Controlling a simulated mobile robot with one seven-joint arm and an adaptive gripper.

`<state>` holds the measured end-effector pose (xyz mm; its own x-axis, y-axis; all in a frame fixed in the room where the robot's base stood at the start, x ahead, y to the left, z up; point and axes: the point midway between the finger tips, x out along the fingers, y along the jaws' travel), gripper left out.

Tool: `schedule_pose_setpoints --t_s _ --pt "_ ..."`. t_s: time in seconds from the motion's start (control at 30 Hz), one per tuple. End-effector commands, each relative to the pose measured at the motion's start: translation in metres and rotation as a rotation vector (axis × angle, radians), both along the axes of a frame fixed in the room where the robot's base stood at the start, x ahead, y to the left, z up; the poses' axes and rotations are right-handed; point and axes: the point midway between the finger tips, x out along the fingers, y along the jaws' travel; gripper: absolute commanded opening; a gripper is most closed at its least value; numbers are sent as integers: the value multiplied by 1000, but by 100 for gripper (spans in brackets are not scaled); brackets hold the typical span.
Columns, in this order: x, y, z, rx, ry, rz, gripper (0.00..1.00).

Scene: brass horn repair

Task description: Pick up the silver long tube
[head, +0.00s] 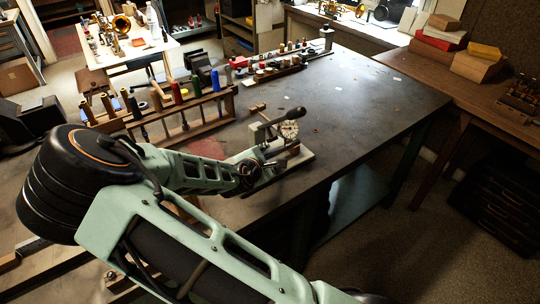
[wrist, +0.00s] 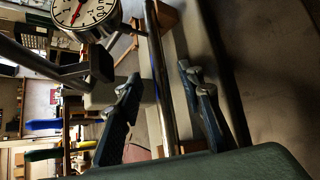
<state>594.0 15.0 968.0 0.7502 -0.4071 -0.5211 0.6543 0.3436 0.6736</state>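In the wrist view, the silver long tube (wrist: 162,85) is a thin shiny rod running from the top edge down the picture. My gripper (wrist: 160,76) is open, with one dark finger on each side of the tube and visible gaps between. The tube's lower end is hidden behind the green part of my gripper in front. In the head view, my gripper (head: 250,172) is over the near edge of the dark workbench, at a small fixture with a dial gauge (head: 289,130). I cannot clearly make out the tube there.
The dial gauge also shows close by in the wrist view (wrist: 84,12). A wooden rack (head: 190,118) with coloured spools stands to the left on the workbench (head: 370,95). Another tool rack (head: 275,66) is at the back. The bench's right half is mostly clear.

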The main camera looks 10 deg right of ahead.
Motion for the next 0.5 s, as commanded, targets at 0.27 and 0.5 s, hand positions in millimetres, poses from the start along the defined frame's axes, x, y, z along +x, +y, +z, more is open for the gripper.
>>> schedule_pose_setpoints --t_s 0.27,0.5 --pt "0 0 0 0 0 0 6" --pt "0 0 1 -1 0 -1 0"
